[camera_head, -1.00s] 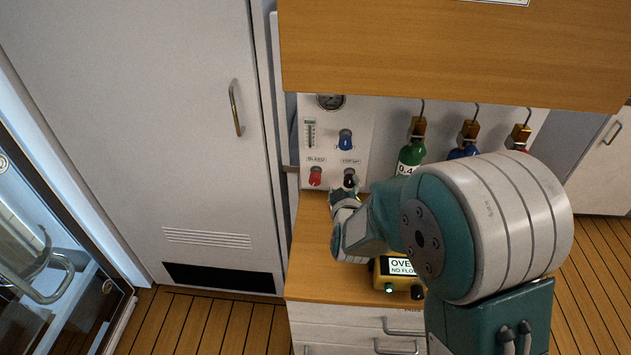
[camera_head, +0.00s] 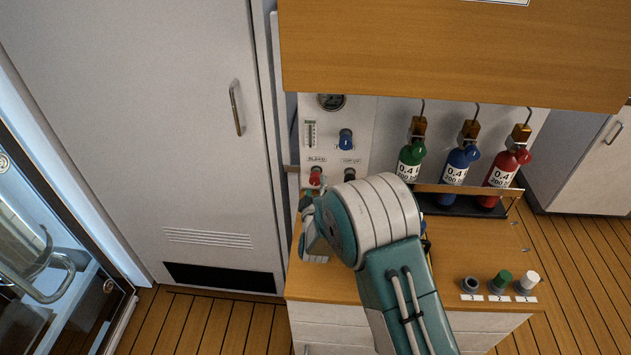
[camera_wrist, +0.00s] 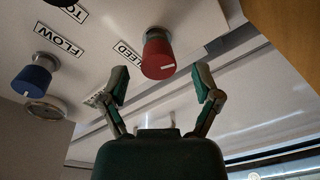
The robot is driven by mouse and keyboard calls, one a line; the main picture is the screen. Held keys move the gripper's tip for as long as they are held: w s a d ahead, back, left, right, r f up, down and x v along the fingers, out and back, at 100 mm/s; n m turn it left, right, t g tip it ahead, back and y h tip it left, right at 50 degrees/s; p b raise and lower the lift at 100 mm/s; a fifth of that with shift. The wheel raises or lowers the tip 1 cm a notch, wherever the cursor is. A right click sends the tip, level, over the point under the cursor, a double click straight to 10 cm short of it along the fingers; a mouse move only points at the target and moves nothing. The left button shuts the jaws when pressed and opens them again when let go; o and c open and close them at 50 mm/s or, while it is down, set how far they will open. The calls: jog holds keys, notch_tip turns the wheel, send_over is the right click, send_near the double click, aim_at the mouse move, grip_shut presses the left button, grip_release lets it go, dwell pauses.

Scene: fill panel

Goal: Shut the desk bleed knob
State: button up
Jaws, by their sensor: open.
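The red bleed knob (camera_head: 315,176) is on the white panel, lower left, under a label reading BLEED. In the wrist view the red knob (camera_wrist: 158,56) is large, with a white mark on its face. My gripper (camera_wrist: 160,82) is open, its two fingers pointing at the knob, one to each side and short of it. No contact shows. In the head view my gripper is mostly hidden behind my arm, just below the knob.
The blue flow knob (camera_head: 345,139) is above right of the red one. A dark knob (camera_head: 349,174) is to its right. Green (camera_head: 410,160), blue (camera_head: 459,165) and red (camera_head: 503,170) bottles stand right of the panel. Small caps sit on the desk (camera_head: 450,255).

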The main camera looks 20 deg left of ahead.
jog(key=shift+x, duration=1)
jog(key=shift+w+a, duration=0.15)
jog(key=shift+w, duration=0.05)
grip_shut()
jog(key=shift+s, duration=0.1)
